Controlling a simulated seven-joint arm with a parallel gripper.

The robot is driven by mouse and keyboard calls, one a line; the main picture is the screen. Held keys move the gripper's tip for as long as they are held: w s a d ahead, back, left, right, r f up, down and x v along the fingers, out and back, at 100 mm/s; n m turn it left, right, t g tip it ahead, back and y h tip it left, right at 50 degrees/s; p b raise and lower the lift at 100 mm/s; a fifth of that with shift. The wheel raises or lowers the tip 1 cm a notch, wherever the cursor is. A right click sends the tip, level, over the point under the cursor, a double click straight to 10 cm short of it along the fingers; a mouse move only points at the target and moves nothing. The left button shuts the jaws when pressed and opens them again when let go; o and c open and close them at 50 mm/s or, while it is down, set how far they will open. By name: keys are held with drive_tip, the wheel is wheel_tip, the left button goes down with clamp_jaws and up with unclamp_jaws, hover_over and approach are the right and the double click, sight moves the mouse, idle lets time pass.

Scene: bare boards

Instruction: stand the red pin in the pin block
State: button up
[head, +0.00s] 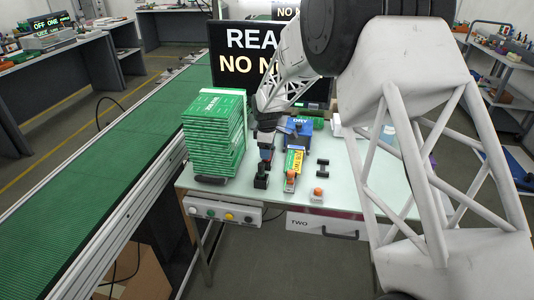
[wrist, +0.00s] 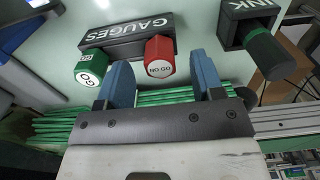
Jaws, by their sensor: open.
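The red pin (wrist: 159,58), with a white lettered end, appears to stand upright in the dark block marked GAUGES (wrist: 122,36) in the wrist view. Its foot and how deep it sits are hidden. A green pin (wrist: 90,66) marked GO stands in the same block, to the left. My gripper (wrist: 162,78) is open, with one blue finger on each side of the red pin and visible gaps to it.
A second dark block (wrist: 240,14), marked with letters ending in INK, holds a dark cylinder (wrist: 266,52). A tall stack of green boards (head: 214,135) stands close left of my gripper. Orange-topped items (head: 317,196) stand to the right.

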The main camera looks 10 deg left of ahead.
drive_tip(key=shift+r, duration=2.85)
drive_tip(key=shift+r, duration=0.1)
wheel_tip(320, 180, up, 8)
drive_tip(key=shift+f, duration=0.2)
drive_tip(key=shift+d, duration=0.1)
